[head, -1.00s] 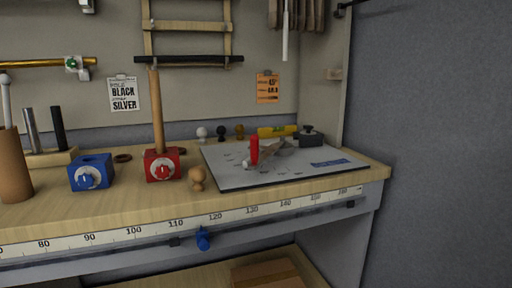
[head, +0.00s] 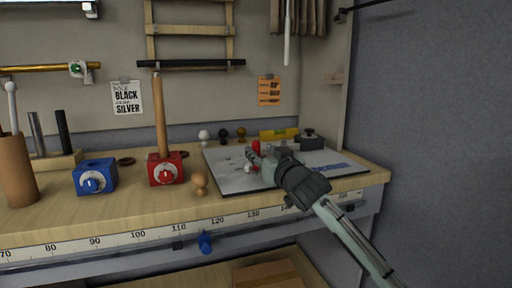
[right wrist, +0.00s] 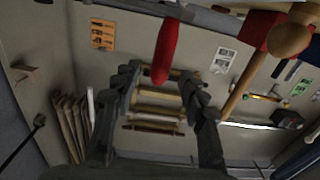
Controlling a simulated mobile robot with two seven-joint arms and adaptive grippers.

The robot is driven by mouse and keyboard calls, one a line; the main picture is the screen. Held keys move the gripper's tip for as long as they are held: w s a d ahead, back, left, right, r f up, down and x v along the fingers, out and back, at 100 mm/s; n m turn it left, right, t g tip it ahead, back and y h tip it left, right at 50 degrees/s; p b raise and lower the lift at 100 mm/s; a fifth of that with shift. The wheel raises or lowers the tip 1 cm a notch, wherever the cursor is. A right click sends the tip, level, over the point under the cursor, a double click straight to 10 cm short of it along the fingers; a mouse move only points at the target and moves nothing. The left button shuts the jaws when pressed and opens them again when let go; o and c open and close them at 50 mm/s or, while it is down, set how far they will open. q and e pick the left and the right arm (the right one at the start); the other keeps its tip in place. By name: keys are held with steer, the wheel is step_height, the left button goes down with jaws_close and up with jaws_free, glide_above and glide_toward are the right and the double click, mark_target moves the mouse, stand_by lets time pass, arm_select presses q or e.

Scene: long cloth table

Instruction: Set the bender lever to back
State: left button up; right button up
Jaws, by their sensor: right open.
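The bender stands on a grey board (head: 228,172) at the right end of the table. Its lever has a red handle (head: 256,146), now mostly hidden behind my right gripper in the head view. My right gripper (head: 264,162) reaches in from the lower right over the board, open. In the right wrist view the red lever handle (right wrist: 166,46) shows between the two spread fingers of the gripper (right wrist: 160,84). I cannot tell whether a finger touches it. The left gripper is not in view.
A red block (head: 165,169) with a wooden pole, a blue block (head: 95,176) and a wooden knob (head: 200,183) stand left of the board. A dark lidded object (head: 309,140) and a yellow object (head: 278,134) are behind the bender. A grey wall is at right.

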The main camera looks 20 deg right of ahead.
mark_target(258, 149)
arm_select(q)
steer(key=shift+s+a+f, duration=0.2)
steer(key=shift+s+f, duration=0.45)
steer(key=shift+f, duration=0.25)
arm_select(e)
steer(key=shift+w+a, duration=0.15)
steer(key=shift+w, duration=1.95)
jaws_close()
